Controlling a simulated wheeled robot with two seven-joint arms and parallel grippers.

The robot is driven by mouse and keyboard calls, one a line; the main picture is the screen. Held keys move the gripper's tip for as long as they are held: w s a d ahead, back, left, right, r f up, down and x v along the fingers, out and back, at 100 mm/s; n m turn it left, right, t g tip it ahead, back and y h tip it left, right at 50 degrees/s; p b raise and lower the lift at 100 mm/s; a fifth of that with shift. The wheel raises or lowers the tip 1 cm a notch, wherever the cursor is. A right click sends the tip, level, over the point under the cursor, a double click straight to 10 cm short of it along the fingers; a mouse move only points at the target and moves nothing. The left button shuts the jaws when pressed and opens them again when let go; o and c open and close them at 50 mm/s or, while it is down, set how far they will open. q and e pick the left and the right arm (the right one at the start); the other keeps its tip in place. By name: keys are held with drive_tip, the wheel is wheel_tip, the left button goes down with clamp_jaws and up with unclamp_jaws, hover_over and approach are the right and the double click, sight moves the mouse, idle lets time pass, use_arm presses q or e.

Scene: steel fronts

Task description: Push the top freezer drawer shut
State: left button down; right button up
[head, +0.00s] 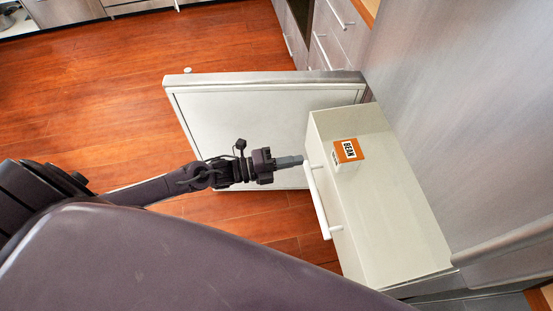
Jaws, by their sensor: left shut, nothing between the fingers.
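The top freezer drawer (385,190) is a white, open-topped box that stands out from the steel front at the right. Its front face, with a long white bar handle (319,203), points left. A small orange and white box marked BEAN (348,150) lies inside it near the front. My left gripper (300,160) is shut and empty. Its fingertips are at the far end of the drawer's front, close to the handle's upper end; I cannot tell if they touch. My right gripper is not in view.
An open white door (225,105) stands out beyond the drawer, behind my left gripper. Cabinets with bar handles (335,35) line the back right. The wooden floor (100,100) is clear at the left.

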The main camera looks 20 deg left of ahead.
sight(324, 156)
use_arm(q)
drive_tip(key=x, duration=0.4)
drive_tip(key=shift+w+d, duration=0.35)
drive_tip(key=shift+d, duration=0.25)
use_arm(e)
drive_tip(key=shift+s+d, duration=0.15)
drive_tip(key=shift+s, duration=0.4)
use_arm(q)
drive_tip(key=shift+w+d, duration=0.1)
drive_tip(key=shift+d, duration=0.05)
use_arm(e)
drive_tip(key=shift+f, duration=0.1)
